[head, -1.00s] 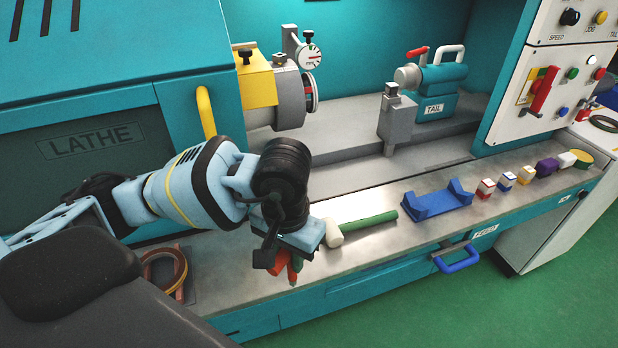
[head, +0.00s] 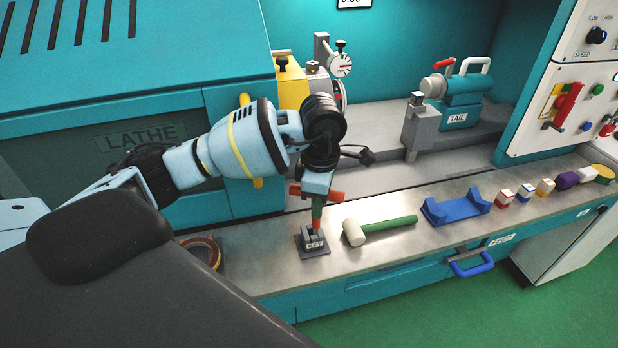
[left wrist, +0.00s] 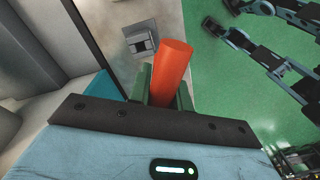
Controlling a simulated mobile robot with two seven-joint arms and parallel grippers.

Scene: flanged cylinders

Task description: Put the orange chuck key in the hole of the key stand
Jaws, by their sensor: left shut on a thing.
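My left gripper (head: 317,212) points down and is shut on the orange chuck key (head: 316,224). The key's orange cross handle shows above the green fingers and its orange shaft below them. The dark key stand (head: 313,244), with a light label, stands on the bench below the key. In the left wrist view the orange key (left wrist: 172,70) sticks out between the green fingers, and the grey key stand (left wrist: 141,45) with its dark hole lies beyond it, to its left. There the key looks apart from the hole. My right gripper is not seen.
A white-headed mallet with a green handle (head: 390,227) lies close right of the stand. Further right are a blue cradle (head: 456,208) and several small blocks. A brown ring (head: 205,250) lies to the left. The lathe (head: 225,140) stands behind the bench.

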